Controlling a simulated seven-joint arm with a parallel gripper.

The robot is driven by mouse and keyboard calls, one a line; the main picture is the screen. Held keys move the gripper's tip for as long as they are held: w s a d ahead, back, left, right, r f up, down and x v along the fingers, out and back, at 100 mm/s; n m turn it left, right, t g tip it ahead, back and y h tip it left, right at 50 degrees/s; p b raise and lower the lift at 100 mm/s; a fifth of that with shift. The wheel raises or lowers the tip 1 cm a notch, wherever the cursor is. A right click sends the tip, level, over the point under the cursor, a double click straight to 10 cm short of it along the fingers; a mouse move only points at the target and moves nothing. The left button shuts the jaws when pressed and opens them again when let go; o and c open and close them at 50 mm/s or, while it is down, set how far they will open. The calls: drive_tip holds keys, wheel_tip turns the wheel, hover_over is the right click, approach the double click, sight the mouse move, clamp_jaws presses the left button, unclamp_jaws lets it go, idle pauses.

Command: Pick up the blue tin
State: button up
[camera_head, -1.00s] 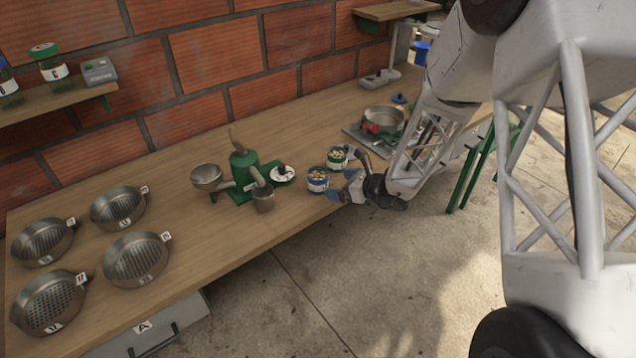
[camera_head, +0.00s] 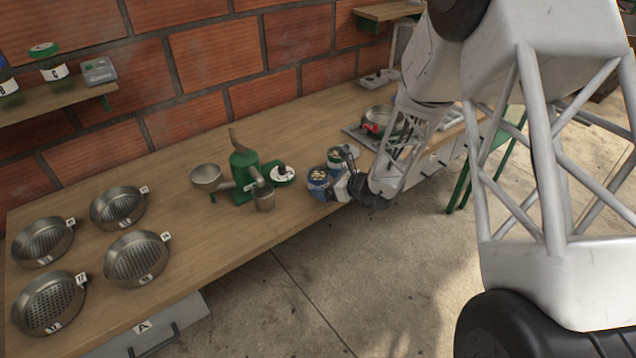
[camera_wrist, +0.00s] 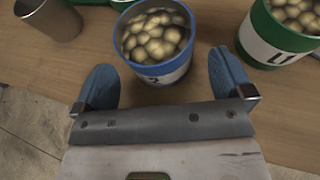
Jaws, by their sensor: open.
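The blue tin (camera_wrist: 158,72) has a blue rim, a white label and pale beans heaped inside. It stands upright on the wooden bench near its front edge, and shows in the head view as well (camera_head: 319,178). My gripper (camera_wrist: 160,80) is open, with one blue fingertip on each side of the tin's lower part in the wrist view. I cannot tell whether the fingers touch it. In the head view my gripper (camera_head: 335,185) is at the tin, partly hiding its right side.
A green tin (camera_wrist: 283,35) of beans stands close on the right of the blue tin. A metal cup (camera_wrist: 48,18) is at the left. The green pulper (camera_head: 243,172) stands left along the bench (camera_head: 230,235), with several sieves (camera_head: 136,257) beyond it.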

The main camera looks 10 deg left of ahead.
sight(310, 174)
drive_tip(key=shift+x, duration=1.3)
drive_tip(key=shift+c, duration=0.5)
drive_tip(key=c, duration=0.9)
drive_tip(key=shift+c, duration=0.2)
drive_tip(key=shift+r, duration=0.25)
drive_tip(key=shift+r, duration=1.35)
drive_tip(key=shift+s+r, duration=0.15)
drive_tip(key=shift+r, duration=0.15)
drive_tip(key=s+d, duration=0.2)
drive_tip(key=s, duration=0.5)
drive_tip(key=s+d+r, duration=0.1)
drive_tip(key=s+d, duration=0.2)
drive_tip(key=s, duration=0.4)
drive_tip(key=shift+s+d+r, duration=0.15)
drive_tip(key=shift+s+d, duration=0.15)
